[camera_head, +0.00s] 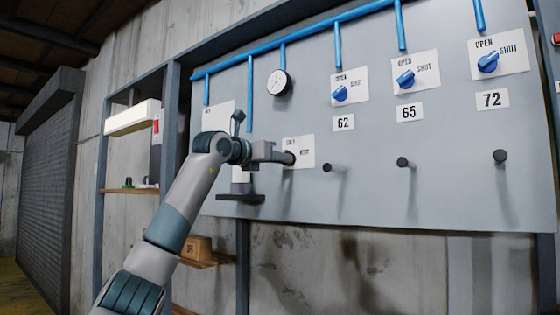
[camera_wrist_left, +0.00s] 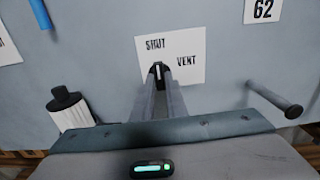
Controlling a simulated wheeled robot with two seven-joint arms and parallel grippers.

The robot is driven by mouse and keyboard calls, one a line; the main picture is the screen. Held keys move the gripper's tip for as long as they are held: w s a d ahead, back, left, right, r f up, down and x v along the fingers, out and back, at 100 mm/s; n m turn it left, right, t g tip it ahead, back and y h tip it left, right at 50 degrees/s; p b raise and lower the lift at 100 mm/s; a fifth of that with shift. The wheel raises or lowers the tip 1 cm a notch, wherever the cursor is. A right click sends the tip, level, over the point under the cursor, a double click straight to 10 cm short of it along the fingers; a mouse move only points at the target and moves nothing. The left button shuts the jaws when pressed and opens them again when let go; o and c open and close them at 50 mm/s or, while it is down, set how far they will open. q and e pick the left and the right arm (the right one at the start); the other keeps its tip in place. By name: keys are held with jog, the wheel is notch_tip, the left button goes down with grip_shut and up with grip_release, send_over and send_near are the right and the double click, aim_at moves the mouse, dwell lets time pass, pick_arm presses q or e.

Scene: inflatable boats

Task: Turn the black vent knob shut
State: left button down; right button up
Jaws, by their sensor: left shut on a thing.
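The black vent knob (camera_wrist_left: 157,70) sits on a white plate (camera_wrist_left: 188,52) marked SHUT above and VENT to the right. In the head view the knob (camera_head: 289,158) is mostly covered by my gripper, at the front of its plate (camera_head: 305,149). My left gripper (camera_head: 284,158) reaches in from the left and is shut on the knob. In the left wrist view its fingertips (camera_wrist_left: 157,76) close on the knob's two sides. The white line on the knob looks about upright, below the word SHUT. My right gripper is not in view.
Blue knobs (camera_head: 340,93) on OPEN/SHUT plates and a round gauge (camera_head: 279,83) are higher on the grey panel (camera_head: 380,200). Dark pegs (camera_head: 403,162) stick out to the right. A white-and-black cylinder (camera_wrist_left: 70,110) is left of my fingers. Shelves (camera_head: 130,190) stand left.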

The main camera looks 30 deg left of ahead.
pick_arm(q)
jog(key=shift+r, duration=0.1)
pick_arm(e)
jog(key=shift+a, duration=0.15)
pick_arm(q)
jog(key=c, duration=1.8)
grip_release()
jog(key=shift+o, duration=0.2)
